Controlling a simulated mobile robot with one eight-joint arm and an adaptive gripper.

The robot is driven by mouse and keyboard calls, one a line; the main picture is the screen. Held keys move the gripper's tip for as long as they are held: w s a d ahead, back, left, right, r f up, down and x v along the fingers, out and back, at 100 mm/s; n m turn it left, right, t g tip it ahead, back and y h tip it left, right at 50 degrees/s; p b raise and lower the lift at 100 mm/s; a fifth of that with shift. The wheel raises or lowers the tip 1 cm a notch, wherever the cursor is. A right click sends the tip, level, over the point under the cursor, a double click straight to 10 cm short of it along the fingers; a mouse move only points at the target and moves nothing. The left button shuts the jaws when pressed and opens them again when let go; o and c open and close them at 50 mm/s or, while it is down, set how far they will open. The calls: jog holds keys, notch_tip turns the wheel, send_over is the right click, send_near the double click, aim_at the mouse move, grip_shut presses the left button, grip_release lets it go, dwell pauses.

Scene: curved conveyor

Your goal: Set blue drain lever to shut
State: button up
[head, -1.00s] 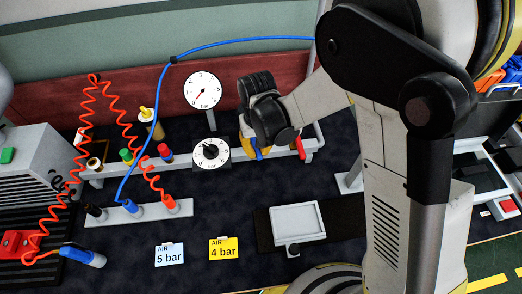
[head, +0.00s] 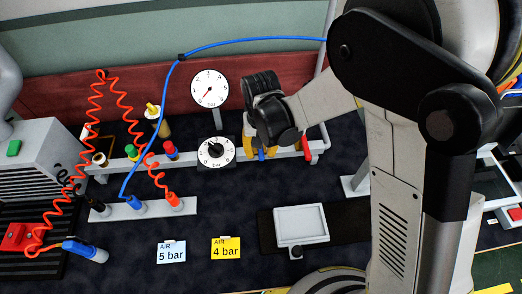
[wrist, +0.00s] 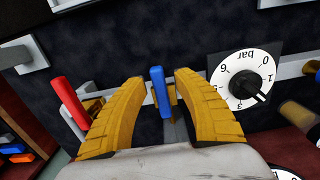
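The blue drain lever (wrist: 158,92) stands upright in the middle of the wrist view, on a brass valve fitting partly hidden behind it. My gripper (wrist: 159,77) has its two yellow fingers on either side of the lever. A narrow dark gap shows between the lever and each finger, so the gripper is open. In the head view my gripper (head: 261,154) is over the pipe rail, and the blue lever (head: 261,155) is a small patch between the yellow fingers. I cannot tell the valve's exact state.
A red lever (wrist: 66,100) is close beside the left finger in the wrist view; it also shows in the head view (head: 307,150). A regulator dial (wrist: 243,78) is to the right. An upright gauge (head: 210,90) stands behind. Blue and orange hoses hang left.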

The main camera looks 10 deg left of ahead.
aim_at(261, 152)
jog(key=shift+r, duration=0.15)
notch_tip(261, 152, up, 12)
dwell(0.6)
dwell(0.3)
jog(key=s+d+r+m+t, duration=0.1)
jog(key=s+d+r+t, duration=0.1)
jog(key=d, duration=0.6)
jog(key=s+d+r+m+t, duration=0.1)
jog(key=s+d+r, duration=0.3)
jog(key=d, duration=0.5)
jog(key=s+d+r+t, duration=0.3)
jog(key=d+t, duration=0.1)
jog(key=d, duration=0.5)
jog(key=shift+s+r+m, duration=0.2)
jog(key=shift+m, duration=0.2)
dwell(0.3)
